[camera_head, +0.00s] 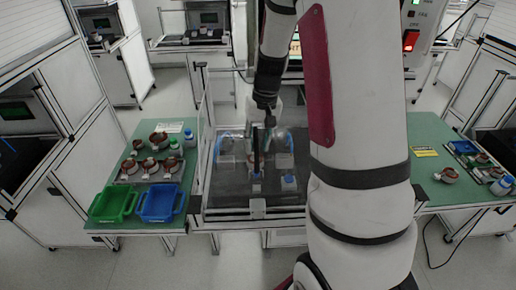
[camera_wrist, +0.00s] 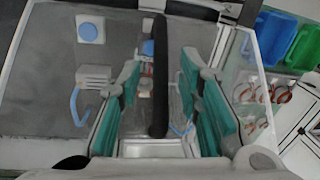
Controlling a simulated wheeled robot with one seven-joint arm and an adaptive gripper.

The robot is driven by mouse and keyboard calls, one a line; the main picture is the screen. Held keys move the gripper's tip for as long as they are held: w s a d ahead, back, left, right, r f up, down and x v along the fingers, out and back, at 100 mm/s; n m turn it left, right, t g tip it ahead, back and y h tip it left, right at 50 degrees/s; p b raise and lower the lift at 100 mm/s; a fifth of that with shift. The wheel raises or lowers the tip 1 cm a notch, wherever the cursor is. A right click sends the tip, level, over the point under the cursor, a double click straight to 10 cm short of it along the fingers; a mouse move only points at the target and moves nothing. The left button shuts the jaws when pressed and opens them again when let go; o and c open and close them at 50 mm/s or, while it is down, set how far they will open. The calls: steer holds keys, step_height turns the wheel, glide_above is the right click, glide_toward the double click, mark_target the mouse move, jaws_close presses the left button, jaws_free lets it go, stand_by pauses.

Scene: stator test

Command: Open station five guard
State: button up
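The station in front of me has a dark bed (camera_head: 225,200) inside a pale frame with clear panels. A black upright bar (camera_head: 256,160), which looks like the guard's handle, stands at its middle. In the wrist view the black bar (camera_wrist: 160,75) runs lengthwise between the fingers. My gripper (camera_wrist: 160,105) has green finger pads and is open, one finger on each side of the bar, with a visible gap on both sides. The guard's clear surfaces are hard to make out.
A green table on the left holds a green bin (camera_head: 113,204), a blue bin (camera_head: 160,204) and copper-wound parts (camera_head: 150,166). A green table (camera_head: 430,150) on the right holds more parts. Blue fixtures (camera_wrist: 90,32) sit inside the station. White cabinets flank both sides.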

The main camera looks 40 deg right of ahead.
steer(key=shift+w+a+f, duration=0.1)
steer(key=shift+a+f, duration=0.1)
steer(key=shift+f, duration=1.15)
steer(key=shift+c, duration=0.2)
jaws_close()
